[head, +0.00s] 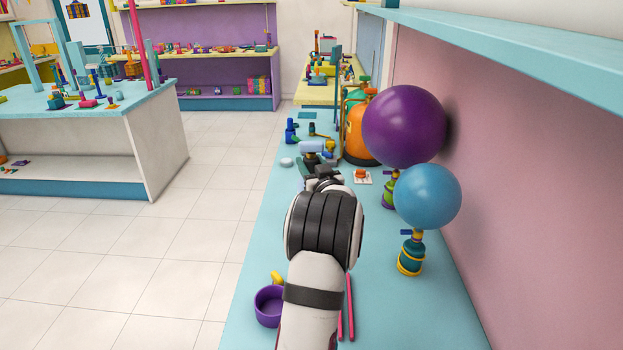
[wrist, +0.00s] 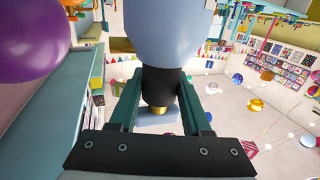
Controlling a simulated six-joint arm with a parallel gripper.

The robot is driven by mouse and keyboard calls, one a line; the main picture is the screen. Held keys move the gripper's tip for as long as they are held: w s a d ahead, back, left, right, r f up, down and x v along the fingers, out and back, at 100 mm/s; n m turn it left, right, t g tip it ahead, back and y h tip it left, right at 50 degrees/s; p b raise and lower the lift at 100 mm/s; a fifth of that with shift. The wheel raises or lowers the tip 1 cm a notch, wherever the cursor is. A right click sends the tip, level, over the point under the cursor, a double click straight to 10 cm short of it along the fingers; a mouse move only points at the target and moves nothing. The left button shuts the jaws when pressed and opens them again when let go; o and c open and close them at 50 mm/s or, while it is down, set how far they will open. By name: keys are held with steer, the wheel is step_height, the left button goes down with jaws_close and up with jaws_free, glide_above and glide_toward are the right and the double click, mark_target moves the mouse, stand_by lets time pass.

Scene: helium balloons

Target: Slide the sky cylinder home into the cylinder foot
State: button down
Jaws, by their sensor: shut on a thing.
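The sky cylinder (wrist: 170,35) is a pale blue body with a black collar (wrist: 160,85) and a brass tip. It fills the top middle of the wrist view. My gripper (wrist: 160,98) is shut on it, its dark green fingers on both sides of the black collar. In the head view the cylinder (head: 311,146) shows small and pale blue just beyond my gripper (head: 316,165), above the bench. I cannot pick out the cylinder foot for sure. A small white square with an orange piece (head: 361,176) lies on the bench right of my gripper.
A blue balloon (head: 427,196) on a teal cylinder (head: 410,254) and a purple balloon (head: 404,126) stand along the right wall. An orange tank (head: 359,130) stands behind. A purple bowl (head: 268,306) sits front left. A shelf (head: 500,34) overhangs the right. The bench's front right is clear.

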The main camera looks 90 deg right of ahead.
steer(key=w+a, duration=0.4)
steer(key=a, duration=0.5)
steer(key=w+a+g, duration=0.1)
steer(key=w+a, duration=0.3)
steer(key=a, duration=0.5)
steer(key=shift+w+a+f+m, duration=0.2)
steer(key=shift+w+f+m, duration=0.1)
steer(key=shift+f+m, duration=0.1)
step_height(320, 180, down, 8)
steer(key=shift+f, duration=2.75)
steer(key=shift+c, duration=1.4)
jaws_free()
steer(key=shift+f, duration=0.1)
